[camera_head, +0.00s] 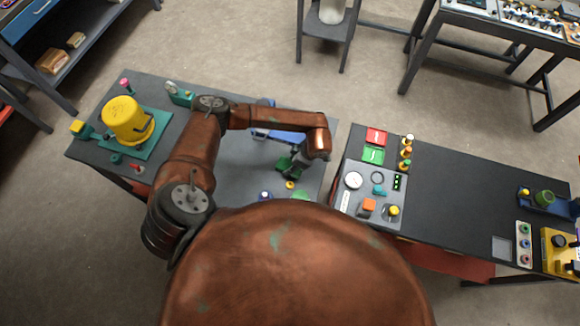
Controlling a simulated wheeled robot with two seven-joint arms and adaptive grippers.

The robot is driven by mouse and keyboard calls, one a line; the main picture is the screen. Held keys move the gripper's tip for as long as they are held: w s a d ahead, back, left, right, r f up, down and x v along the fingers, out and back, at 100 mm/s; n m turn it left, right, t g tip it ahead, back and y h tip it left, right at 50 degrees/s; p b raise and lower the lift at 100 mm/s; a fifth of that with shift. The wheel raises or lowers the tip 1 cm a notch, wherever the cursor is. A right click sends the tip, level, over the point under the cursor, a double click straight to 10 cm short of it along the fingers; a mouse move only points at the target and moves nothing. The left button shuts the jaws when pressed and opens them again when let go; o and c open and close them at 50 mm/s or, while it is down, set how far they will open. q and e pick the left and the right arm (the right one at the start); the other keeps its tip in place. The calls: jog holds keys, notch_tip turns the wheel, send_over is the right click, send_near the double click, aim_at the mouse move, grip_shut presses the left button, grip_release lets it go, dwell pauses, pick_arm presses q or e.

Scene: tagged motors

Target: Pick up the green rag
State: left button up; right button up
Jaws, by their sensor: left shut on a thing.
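My left arm reaches in over the left table and bends down at its wrist. My left gripper (292,166) points down at the right part of that table and is shut on a dark green piece, which looks like the green rag (283,163). The rag shows at the left of the fingers, low over the grey surface; whether it touches the surface I cannot tell. The fingertips are small and partly hidden by the wrist. My right gripper is not in view.
A lighter green thing (301,196) and a yellow ring-like piece (290,185) lie close by, beside my body. A blue object (287,137) is behind the wrist. A yellow motor (127,121) stands at the left. The right table (455,180) carries a gauge panel (372,193).

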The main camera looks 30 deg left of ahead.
aim_at(287, 164)
pick_arm(q)
jog(key=shift+r, duration=0.15)
jog(key=shift+r, duration=0.2)
notch_tip(287, 164, up, 3)
jog(key=shift+w+f+b, duration=0.1)
jog(key=shift+f+b, duration=0.1)
jog(key=shift+b, duration=0.4)
jog(key=s+d+r, duration=0.2)
jog(key=s+r, duration=0.1)
jog(key=s+d+r+b, duration=0.1)
jog(key=s+d+r, duration=0.2)
jog(key=s, duration=0.1)
jog(key=s+d+r+b, duration=0.1)
jog(key=s+d+r, duration=0.2)
jog(key=shift+s+r, duration=0.1)
jog(key=shift+s, duration=0.2)
jog(key=shift+s+d+r, duration=0.2)
jog(key=shift+s+r, duration=0.05)
jog(key=shift+s, duration=0.15)
